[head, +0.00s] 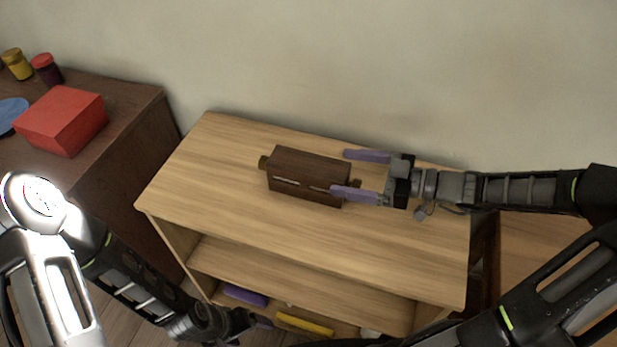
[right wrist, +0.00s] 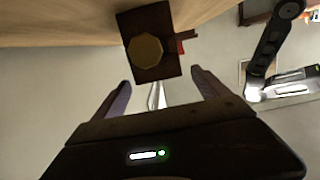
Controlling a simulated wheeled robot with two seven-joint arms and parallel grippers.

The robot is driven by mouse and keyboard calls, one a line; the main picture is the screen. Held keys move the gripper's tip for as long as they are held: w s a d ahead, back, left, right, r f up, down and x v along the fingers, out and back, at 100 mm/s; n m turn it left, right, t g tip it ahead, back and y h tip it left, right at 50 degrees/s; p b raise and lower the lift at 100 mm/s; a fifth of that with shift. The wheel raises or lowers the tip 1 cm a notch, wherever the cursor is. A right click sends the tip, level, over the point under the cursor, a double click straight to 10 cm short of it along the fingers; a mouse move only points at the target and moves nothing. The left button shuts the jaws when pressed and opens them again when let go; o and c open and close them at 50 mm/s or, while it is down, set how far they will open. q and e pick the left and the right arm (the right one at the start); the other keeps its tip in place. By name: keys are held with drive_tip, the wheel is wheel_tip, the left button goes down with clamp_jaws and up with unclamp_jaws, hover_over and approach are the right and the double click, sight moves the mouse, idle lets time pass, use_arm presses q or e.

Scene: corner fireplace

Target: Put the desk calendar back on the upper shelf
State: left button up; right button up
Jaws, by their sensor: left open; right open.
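The desk calendar (head: 300,172), a dark brown wooden block with a brass-coloured knob at each end, lies on the light wooden top of the shelf unit (head: 225,150). In the right wrist view the calendar (right wrist: 165,70) shows end-on, its knob facing me. My right gripper (head: 340,172) is open at the calendar's right end; its purple fingers are not closed on it. Its fingers also show in the right wrist view (right wrist: 164,88). My left gripper (head: 235,324) is low in front of the shelf unit, away from the calendar; its fingers are hard to make out.
A dark cabinet (head: 130,125) at left bears a red box (head: 62,120) and jars (head: 45,68). The unit's top around the calendar is clear.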

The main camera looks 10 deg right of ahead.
sight(315, 165)
drive_tip(key=shift+x, duration=1.3)
drive_tip(key=shift+x, duration=2.65)
drive_tip(key=shift+f, duration=0.15)
drive_tip(key=c, duration=1.7)
